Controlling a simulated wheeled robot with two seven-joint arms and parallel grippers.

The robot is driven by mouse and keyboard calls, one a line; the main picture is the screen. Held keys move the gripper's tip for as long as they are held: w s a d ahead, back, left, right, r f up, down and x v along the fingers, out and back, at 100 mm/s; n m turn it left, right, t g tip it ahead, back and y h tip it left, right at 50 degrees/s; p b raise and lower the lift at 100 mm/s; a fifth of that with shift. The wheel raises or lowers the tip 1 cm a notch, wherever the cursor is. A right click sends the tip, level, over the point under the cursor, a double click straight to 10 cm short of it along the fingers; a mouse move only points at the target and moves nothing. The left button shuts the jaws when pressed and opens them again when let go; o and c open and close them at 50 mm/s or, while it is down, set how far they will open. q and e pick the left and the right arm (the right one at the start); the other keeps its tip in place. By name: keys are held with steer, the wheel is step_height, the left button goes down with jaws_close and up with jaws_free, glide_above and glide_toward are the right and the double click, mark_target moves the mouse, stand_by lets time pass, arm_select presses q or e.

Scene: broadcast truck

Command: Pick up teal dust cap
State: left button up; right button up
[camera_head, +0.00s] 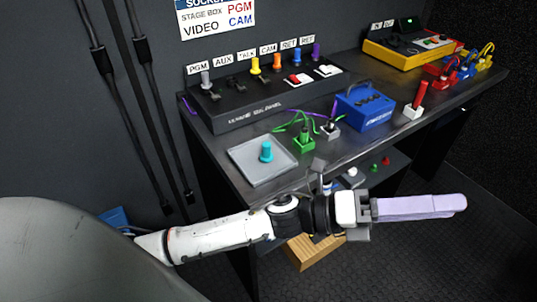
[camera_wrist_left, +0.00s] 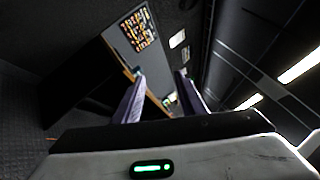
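The teal dust cap (camera_head: 266,151) stands upright on a square grey tray (camera_head: 245,160) at the near left end of the dark bench. My left gripper (camera_head: 462,203) has long lavender fingers and points right, in front of the bench and well to the right of the cap. In the left wrist view the two fingers (camera_wrist_left: 160,84) stand apart with nothing between them. From the head they overlap, seen edge-on. The cap cannot be made out in the left wrist view. My right gripper is not in view.
A green connector block (camera_head: 303,142) with cables is right of the tray. A black panel (camera_head: 265,95) with coloured plugs stands behind. A blue box (camera_head: 365,107), a red-handled white block (camera_head: 415,103) and a yellow case (camera_head: 411,47) lie farther right. A wooden block (camera_head: 313,251) is below.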

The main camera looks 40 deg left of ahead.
arm_select(q)
steer(key=s+m+g+y, duration=0.45)
steer(key=m+g, duration=0.75)
steer(key=m, duration=0.8)
steer(key=w+a+f+m+y, duration=0.2)
steer(key=a+f+m+y, duration=0.25)
steer(key=a+m, duration=0.2)
steer(key=w+a+r+m+t+y, duration=0.1)
steer(key=w+a+r+y, duration=0.1)
steer(key=a, duration=0.7)
steer(key=w+a+r+m+t+y, duration=0.1)
steer(key=w+a+r+m+y, duration=0.1)
steer(key=a+y, duration=0.3)
steer(key=w+a+r+m+y, duration=0.1)
steer(key=w+a+r+y, duration=0.1)
steer(key=a, duration=1.1)
steer(key=shift+w+a+r+m+t+y, duration=0.15)
steer(key=shift+m+t+y, duration=0.25)
steer(key=shift+y, duration=0.4)
glide_above(266, 144)
step_height(266, 144, down, 4)
steer(key=shift+f, duration=0.1)
step_height(266, 144, down, 6)
steer(key=shift+r, duration=0.2)
